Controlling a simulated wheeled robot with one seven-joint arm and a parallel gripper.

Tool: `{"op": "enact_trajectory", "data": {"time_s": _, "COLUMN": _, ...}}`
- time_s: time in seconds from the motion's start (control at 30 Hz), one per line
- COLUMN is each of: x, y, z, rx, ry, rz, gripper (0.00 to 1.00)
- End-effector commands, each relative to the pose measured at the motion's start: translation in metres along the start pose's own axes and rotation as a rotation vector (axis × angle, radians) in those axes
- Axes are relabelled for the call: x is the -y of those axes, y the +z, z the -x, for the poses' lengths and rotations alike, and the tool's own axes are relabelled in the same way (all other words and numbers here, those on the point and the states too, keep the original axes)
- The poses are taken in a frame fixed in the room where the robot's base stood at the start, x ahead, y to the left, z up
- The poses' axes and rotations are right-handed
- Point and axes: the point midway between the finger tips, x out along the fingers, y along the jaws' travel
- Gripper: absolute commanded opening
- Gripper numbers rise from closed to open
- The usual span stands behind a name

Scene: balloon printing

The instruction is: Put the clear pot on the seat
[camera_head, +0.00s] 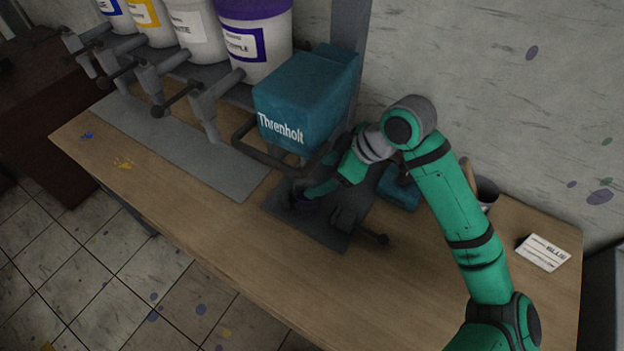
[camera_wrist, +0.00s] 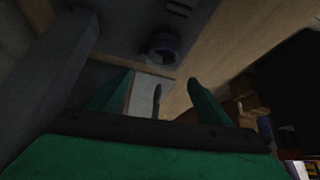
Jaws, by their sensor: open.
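My gripper (camera_head: 320,188) is beside the pot in the head view, under the machine's front. Its two teal fingers (camera_wrist: 160,78) are apart with nothing held between them. I cannot tell which part is the seat; a dark clamp-like fitting (camera_head: 346,217) sits on the plate.
The teal Threnholt machine (camera_head: 303,100) overhangs my gripper. Paint buckets (camera_head: 256,40) with taps stand at the back left over a grey strip (camera_head: 180,150). A white card (camera_head: 543,252) and a cup (camera_head: 487,191) are at right. The wooden table's front (camera_head: 290,285) is clear.

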Motion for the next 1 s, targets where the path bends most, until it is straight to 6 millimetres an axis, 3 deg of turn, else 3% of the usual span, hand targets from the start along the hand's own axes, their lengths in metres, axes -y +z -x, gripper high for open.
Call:
{"op": "enact_trajectory", "data": {"time_s": 0.1, "x": 0.000, "y": 0.000, "z": 0.018, "rx": 0.000, "ry": 0.000, "rz": 0.000, "gripper": 0.73}}
{"op": "enact_trajectory", "data": {"time_s": 0.3, "x": 0.000, "y": 0.000, "z": 0.034, "rx": 0.000, "ry": -0.001, "rz": 0.000, "gripper": 0.73}}
{"op": "enact_trajectory", "data": {"time_s": 1.0, "x": 0.001, "y": -0.002, "z": 0.034, "rx": 0.000, "ry": -0.003, "rz": 0.003, "gripper": 0.73}}
